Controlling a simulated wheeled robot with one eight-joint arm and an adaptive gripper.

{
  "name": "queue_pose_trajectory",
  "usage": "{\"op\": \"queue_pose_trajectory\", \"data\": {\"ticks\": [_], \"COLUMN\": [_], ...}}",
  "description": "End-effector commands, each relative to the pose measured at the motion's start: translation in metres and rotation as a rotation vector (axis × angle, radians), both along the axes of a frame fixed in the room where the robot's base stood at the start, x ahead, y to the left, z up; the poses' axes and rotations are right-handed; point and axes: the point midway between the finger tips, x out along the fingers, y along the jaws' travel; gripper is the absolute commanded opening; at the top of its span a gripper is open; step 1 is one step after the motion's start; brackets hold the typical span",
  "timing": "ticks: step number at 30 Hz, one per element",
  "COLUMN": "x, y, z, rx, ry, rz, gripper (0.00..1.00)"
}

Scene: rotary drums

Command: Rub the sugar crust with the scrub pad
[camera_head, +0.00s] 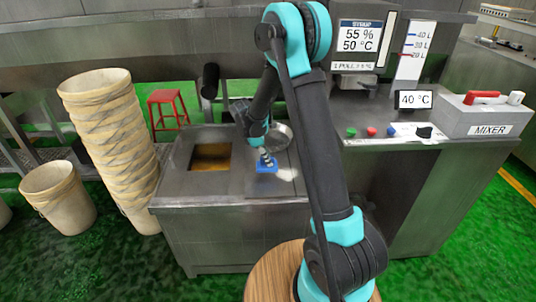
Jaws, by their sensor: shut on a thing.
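The scrub pad (263,166) is a small blue block low over the steel counter top, right of the square opening. My gripper (267,157) is shut on it from above. A pale whitish patch (288,174), which looks like the sugar crust, lies on the steel just right of the pad. A narrow gap seems to show between pad and patch. I cannot tell whether the pad touches the steel. My arm hides part of the counter to the right.
A square opening (211,150) with amber content is left of the pad. A round metal piece (278,137) stands close behind my gripper. A tall stack of buckets (115,135) stands left of the counter. The mixer panel (410,131) with buttons is at right.

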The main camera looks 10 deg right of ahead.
Motion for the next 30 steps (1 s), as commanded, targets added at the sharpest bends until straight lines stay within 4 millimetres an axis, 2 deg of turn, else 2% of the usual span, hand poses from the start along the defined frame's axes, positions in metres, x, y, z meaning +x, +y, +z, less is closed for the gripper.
{"op": "queue_pose_trajectory", "data": {"ticks": [15, 30], "x": [-0.001, -0.001], "y": [0.004, 0.005], "z": [0.044, 0.046], "rx": [0.000, 0.000], "ry": [0.000, 0.000], "rz": [-0.005, -0.007], "gripper": [0.00, 0.00]}}
